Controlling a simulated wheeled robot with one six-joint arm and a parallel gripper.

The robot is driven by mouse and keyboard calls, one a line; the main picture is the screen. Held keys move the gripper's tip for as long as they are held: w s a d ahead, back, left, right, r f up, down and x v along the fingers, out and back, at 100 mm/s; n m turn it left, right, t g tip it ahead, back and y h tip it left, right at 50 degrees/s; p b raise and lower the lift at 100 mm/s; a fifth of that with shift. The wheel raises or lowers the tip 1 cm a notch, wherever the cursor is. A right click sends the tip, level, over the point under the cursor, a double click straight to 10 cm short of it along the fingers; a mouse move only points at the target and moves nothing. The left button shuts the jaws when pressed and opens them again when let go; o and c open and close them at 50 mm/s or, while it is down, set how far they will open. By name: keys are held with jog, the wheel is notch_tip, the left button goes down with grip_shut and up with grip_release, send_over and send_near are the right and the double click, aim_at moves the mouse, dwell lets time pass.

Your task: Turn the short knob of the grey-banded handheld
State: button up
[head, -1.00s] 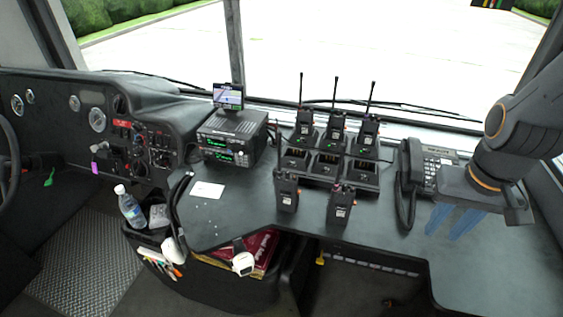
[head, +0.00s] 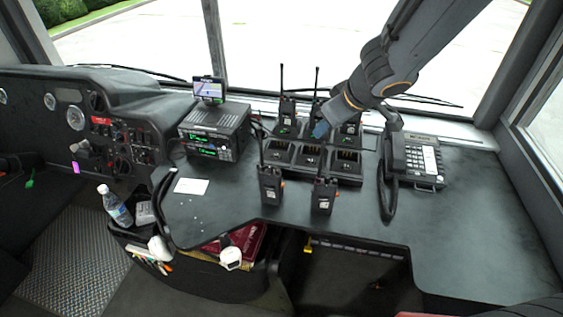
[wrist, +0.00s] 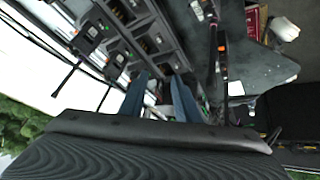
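Several black handhelds with antennas are in view, and I cannot tell which one has a grey band. Two stand on the desk in front of the charger: a left one (head: 270,186) and a right one (head: 323,196). Others sit in the charger's back row, such as the back left one (head: 288,112); my arm partly hides the ones to its right. My gripper (head: 320,130) is over the charger. In the wrist view its two blue fingers (wrist: 160,98) are apart with nothing between them. A handheld with an orange-red spot (wrist: 220,58) is to their right.
The black charger (head: 313,177) has empty front slots. A corded phone (head: 420,160) stands to the right and a radio unit with a small screen (head: 214,130) to the left. A white card (head: 191,186) lies on the desk (head: 470,220), whose right side is clear.

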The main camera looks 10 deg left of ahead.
jog(key=s+a+n+g+y, duration=0.1)
jog(key=s+a+n+g, duration=0.15)
jog(key=a, duration=0.25)
jog(key=n+g, duration=0.2)
jog(key=n, duration=0.1)
send_near(278, 170)
jog(key=shift+m, duration=0.25)
jog(key=b+x, duration=0.1)
jog(key=x, duration=0.6)
jog(key=shift+a+f+b, duration=0.1)
jog(key=shift+b, duration=0.25)
jog(key=shift+c, duration=0.2)
grip_shut()
